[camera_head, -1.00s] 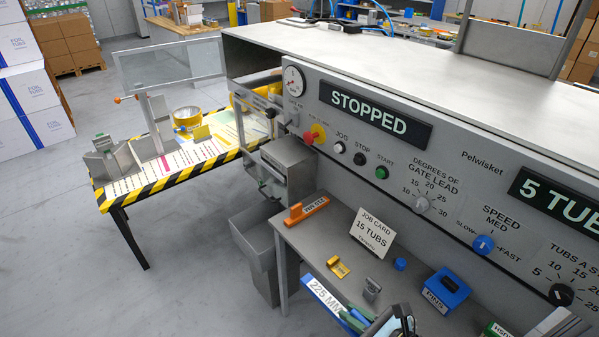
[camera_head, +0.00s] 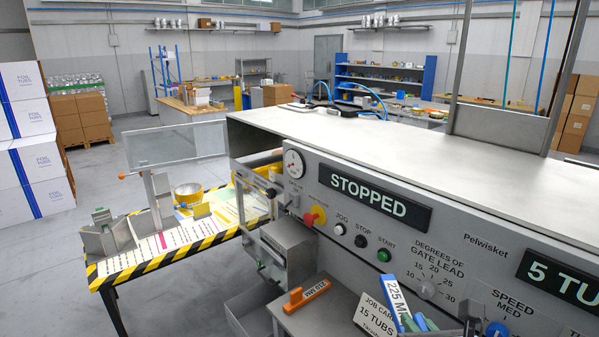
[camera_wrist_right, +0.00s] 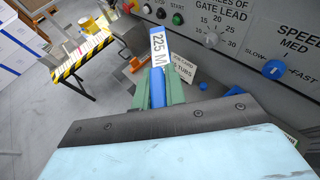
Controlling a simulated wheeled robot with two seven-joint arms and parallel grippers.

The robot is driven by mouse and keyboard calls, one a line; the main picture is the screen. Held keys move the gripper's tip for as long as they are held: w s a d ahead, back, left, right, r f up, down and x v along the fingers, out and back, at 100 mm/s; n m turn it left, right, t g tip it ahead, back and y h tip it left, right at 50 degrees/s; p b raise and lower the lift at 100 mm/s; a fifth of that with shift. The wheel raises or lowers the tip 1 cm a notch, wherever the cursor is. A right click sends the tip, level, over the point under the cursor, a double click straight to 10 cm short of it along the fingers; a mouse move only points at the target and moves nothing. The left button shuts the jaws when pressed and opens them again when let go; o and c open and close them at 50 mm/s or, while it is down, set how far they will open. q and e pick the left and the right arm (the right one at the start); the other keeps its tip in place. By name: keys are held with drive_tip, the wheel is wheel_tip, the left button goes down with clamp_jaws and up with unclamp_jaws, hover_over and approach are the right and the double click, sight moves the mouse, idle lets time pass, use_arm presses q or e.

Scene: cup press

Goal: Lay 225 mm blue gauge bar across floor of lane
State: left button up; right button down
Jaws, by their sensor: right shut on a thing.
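The blue gauge bar (camera_head: 390,300), with a white "225 MM" label, is held in my right gripper (camera_head: 414,324) in front of the machine panel, at the bottom of the head view. In the right wrist view the bar (camera_wrist_right: 157,58) points away, between the green fingers (camera_wrist_right: 159,88), which are shut on it. Its near end is hidden by the gripper. A table with a yellow-black striped edge (camera_head: 172,258) stands at the left beyond the machine. I cannot clearly tell which part is the lane. My left gripper is not in view.
The machine panel (camera_head: 450,235) with knobs and buttons rises close behind the bar. A job card (camera_head: 372,318) and an orange-handled tool (camera_head: 306,294) are on the shelf below. A metal box (camera_head: 285,250) sits between shelf and striped table.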

drive_tip(key=shift+d+f, duration=0.15)
drive_tip(key=shift+d, duration=0.1)
wheel_tip(320, 180, down, 15)
drive_tip(key=b, duration=1.4)
drive_tip(key=shift+d+b, duration=0.25)
drive_tip(key=shift+b, duration=0.05)
